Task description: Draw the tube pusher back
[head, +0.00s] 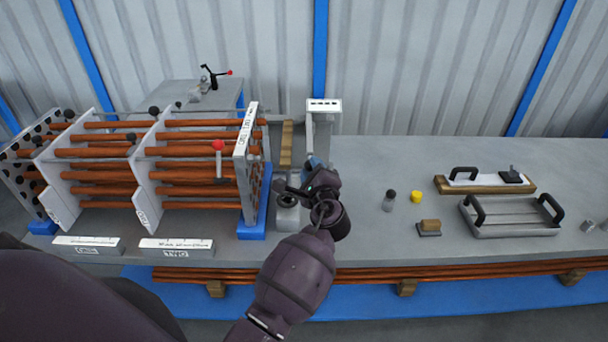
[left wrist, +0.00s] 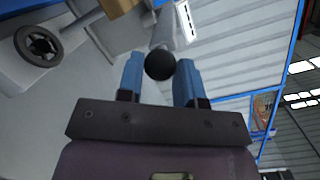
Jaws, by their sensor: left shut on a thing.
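The tube pusher appears to be the grey fitting (head: 287,200) to the right of the tube bundle's end plate; my left gripper partly hides it in the head view. In the left wrist view a black ball knob (left wrist: 160,64) on a grey bar (left wrist: 171,24) sits between my blue fingertips. My left gripper (head: 311,170) is shut on this knob, and it also shows in the left wrist view (left wrist: 160,80). The knob is hidden in the head view. My right gripper is not in view.
The tube bundle's white end plate (head: 247,150) stands close left, with a red-knobbed lever (head: 218,148) before it. A grey upright (head: 322,130) rises behind my gripper. A black-rimmed round part (left wrist: 38,45) is nearby.

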